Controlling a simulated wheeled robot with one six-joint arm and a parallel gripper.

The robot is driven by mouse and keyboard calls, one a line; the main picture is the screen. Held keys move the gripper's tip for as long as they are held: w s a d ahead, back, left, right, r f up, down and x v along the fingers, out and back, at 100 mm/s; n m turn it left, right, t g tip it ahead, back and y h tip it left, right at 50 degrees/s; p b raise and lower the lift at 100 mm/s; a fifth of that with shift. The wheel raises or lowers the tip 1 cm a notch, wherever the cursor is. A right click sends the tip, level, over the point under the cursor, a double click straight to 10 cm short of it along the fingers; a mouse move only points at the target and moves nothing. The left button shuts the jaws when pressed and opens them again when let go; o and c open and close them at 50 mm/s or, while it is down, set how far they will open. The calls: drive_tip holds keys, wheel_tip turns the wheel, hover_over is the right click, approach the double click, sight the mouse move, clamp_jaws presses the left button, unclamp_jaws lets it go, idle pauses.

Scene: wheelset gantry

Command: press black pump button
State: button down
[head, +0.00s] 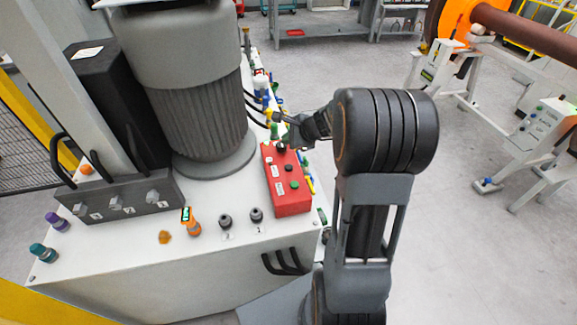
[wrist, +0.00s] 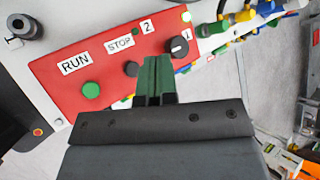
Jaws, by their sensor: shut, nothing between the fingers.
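A red control box (head: 284,202) sits on the white pump unit; it also shows in the wrist view (wrist: 70,104). Its black button (wrist: 131,69), by the STOP label, also shows in the head view (head: 289,167). A green button (wrist: 91,90) is by the RUN label, and a black knob (wrist: 179,47) is by labels 2 and 1. My gripper (wrist: 157,60) is shut and empty. In the wrist view its green fingertips appear over the box, just right of the black button and left of the knob. I cannot tell their height above it.
A large grey motor (head: 195,100) stands left of the box. Coloured valves and fittings (head: 265,95) line the unit's far edge. Black knobs (head: 256,214) stand near its front edge. Floor (head: 450,240) to the right is open.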

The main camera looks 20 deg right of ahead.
sight(288, 167)
drive_tip(key=shift+f, duration=0.1)
idle(0.3)
wheel_tip(288, 167, down, 9)
drive_tip(key=b, duration=0.7)
drive_tip(key=shift+r, duration=0.2)
drive_tip(key=shift+f+b, duration=0.15)
drive_tip(key=shift+b, duration=0.25)
idle(1.4)
drive_tip(key=shift+f+b, duration=0.3)
drive_tip(key=shift+b, duration=0.05)
drive_tip(key=shift+f+b, duration=0.45)
idle(0.7)
idle(0.4)
drive_tip(key=shift+r+p, duration=0.7)
drive_tip(key=shift+r, duration=0.2)
drive_tip(key=shift+r+p, duration=2)
drive_tip(key=shift+r, duration=0.5)
